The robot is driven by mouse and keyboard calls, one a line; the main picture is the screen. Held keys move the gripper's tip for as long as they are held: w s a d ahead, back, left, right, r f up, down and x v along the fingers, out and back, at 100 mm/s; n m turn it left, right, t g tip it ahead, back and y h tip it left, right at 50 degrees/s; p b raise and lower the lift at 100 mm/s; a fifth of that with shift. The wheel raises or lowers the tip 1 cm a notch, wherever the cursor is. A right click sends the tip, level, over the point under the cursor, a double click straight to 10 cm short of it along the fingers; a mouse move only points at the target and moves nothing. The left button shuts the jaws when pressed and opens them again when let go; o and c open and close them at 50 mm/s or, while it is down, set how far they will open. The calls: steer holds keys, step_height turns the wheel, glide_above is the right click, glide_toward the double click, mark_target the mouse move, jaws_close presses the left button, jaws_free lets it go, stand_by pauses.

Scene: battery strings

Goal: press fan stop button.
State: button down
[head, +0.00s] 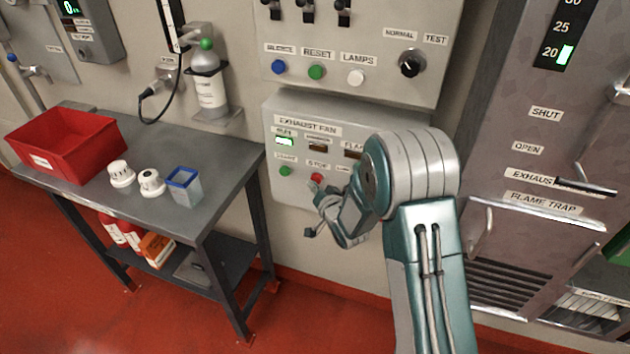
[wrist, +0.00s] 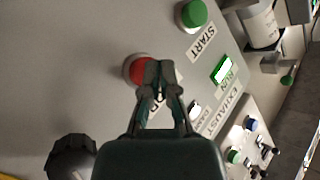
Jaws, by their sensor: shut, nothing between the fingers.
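The red stop button (head: 317,179) is on the exhaust fan panel (head: 290,110), under a STOP label. In the wrist view the red button (wrist: 137,69) sits just behind my fingertips, which partly cover it. My gripper (wrist: 158,72) is shut and empty, its fingertips over the button's right side. I cannot tell whether they touch it. In the head view my gripper (head: 322,203) is close in front of the panel by the button. The green start button (head: 285,171) is to the left. The RUN lamp (head: 285,141) is lit green.
A black knob (wrist: 72,157) lies near the button in the wrist view. Above is a panel with blue, green and white buttons (head: 316,72). A grey table (head: 225,178) with a red bin (head: 68,146) stands at left. A flame trap cabinet (head: 520,120) is at right.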

steer(key=shift+w+d, duration=0.25)
steer(key=shift+w, duration=0.45)
stand_by(1.0)
steer(key=shift+s, duration=0.1)
steer(key=shift+s+a, duration=0.2)
steer(key=shift+s, duration=0.3)
steer(key=shift+s+a, duration=0.2)
steer(key=shift+s, duration=0.3)
steer(key=shift+s+a, duration=0.3)
steer(key=shift+s, duration=0.5)
steer(key=shift+s+a, duration=0.25)
steer(key=shift+s, duration=0.5)
steer(key=shift+s+a, duration=0.3)
steer(key=shift+s, duration=0.5)
steer(key=shift+r, duration=0.1)
